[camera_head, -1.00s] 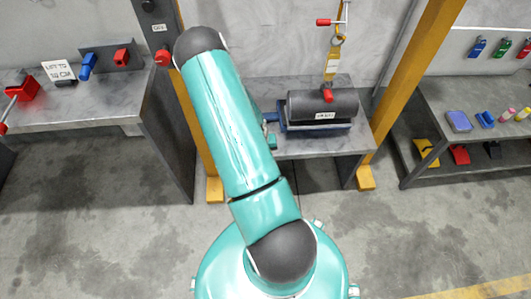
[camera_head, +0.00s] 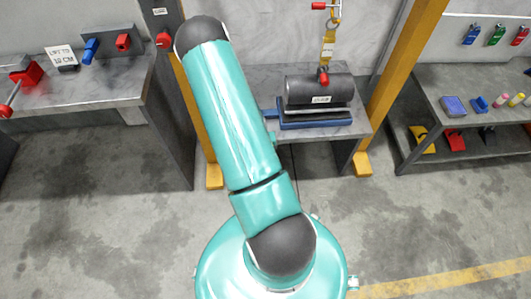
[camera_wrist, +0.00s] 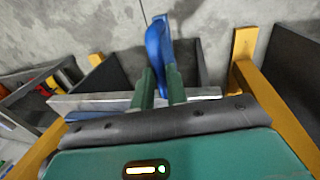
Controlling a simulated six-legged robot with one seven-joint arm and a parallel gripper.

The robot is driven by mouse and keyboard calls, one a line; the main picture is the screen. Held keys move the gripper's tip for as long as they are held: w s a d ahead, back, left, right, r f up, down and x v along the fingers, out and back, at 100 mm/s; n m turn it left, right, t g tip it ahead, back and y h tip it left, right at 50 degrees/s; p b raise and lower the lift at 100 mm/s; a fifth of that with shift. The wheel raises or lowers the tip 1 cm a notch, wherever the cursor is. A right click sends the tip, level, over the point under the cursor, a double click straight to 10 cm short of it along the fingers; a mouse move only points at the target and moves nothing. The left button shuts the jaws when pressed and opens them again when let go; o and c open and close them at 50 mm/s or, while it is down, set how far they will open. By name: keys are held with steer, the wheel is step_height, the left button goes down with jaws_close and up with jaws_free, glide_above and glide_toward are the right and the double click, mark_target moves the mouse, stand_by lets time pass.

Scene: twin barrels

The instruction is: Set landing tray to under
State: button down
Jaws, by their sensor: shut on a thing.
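The landing tray (camera_head: 312,125) is a shallow blue and dark tray on the middle bench, below a dark cylinder (camera_head: 306,90) with a white label. Its front part shows in front of the cylinder, and a blue piece (camera_head: 268,113) sticks out at its left. In the head view my arm hides my gripper. In the wrist view my gripper (camera_wrist: 160,76) has green fingers shut on a blue part (camera_wrist: 158,44), which looks like the tray's handle. Whether the cylinder touches the tray is unclear.
A yellow hoist tag and red hook (camera_head: 327,50) hang over the cylinder. Yellow posts (camera_head: 400,75) flank the middle bench (camera_head: 300,148). A left bench (camera_head: 100,95) holds red and blue fixtures; a right shelf (camera_head: 480,80) holds small parts. The floor in front is clear.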

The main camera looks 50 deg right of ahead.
steer(key=shift+s+a+f, duration=0.1)
steer(key=shift+s+a, duration=0.15)
steer(key=shift+a, duration=0.05)
steer(key=c, duration=1.5)
jaws_free()
steer(key=shift+c, duration=0.2)
steer(key=shift+o, duration=0.7)
steer(key=shift+w+d, duration=0.1)
steer(key=shift+d, duration=0.05)
step_height(320, 180, up, 14)
steer(key=w+a, duration=0.1)
steer(key=w, duration=0.1)
steer(key=shift+a+f, duration=0.15)
steer(key=shift+a, duration=0.25)
